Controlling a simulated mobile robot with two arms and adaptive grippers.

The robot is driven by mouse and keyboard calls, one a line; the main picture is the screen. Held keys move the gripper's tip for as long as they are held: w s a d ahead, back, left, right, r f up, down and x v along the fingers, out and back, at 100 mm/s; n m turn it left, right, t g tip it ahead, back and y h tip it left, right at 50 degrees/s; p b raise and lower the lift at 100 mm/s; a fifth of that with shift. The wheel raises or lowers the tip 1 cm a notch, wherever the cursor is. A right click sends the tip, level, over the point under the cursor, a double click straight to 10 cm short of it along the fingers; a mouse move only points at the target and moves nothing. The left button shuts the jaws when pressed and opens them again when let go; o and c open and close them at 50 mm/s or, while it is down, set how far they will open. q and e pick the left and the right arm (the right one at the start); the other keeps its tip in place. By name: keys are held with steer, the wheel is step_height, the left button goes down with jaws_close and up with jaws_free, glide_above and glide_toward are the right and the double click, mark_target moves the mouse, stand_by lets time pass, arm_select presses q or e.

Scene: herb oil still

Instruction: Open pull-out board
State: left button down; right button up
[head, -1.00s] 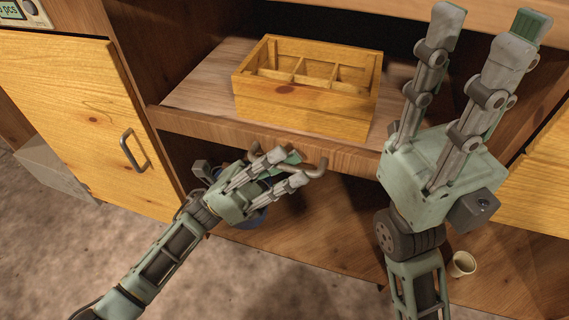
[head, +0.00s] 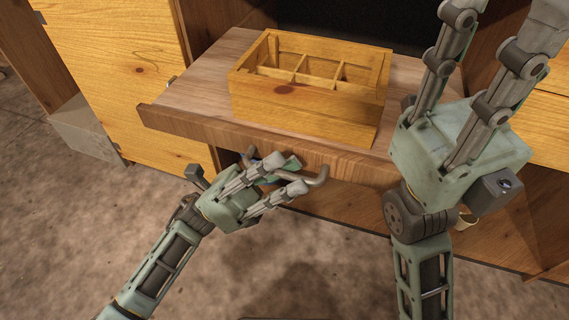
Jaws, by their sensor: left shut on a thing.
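The pull-out board (head: 190,88) is a brown wooden shelf that sticks out from the cabinet, with its front edge facing me. Its curved metal handle (head: 321,177) is on the front edge. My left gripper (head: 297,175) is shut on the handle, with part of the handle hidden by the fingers. My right gripper (head: 498,25) is raised at the right, in front of the cabinet. Its fingers stand well apart with nothing seen between them; their tips are cut off by the top of the picture.
A yellow wooden box with compartments (head: 300,110) stands on the board. A yellow cabinet door (head: 120,70) is at the left. A pale cup (head: 466,221) is partly hidden behind my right arm. The floor (head: 90,230) in front at the left is clear.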

arm_select(q)
steer(key=shift+s+a+f, duration=0.1)
steer(key=shift+s, duration=0.2)
steer(key=c, duration=2.1)
jaws_free()
steer(key=s+v, duration=0.1)
steer(key=v, duration=1.1)
steer(key=shift+w, duration=0.5)
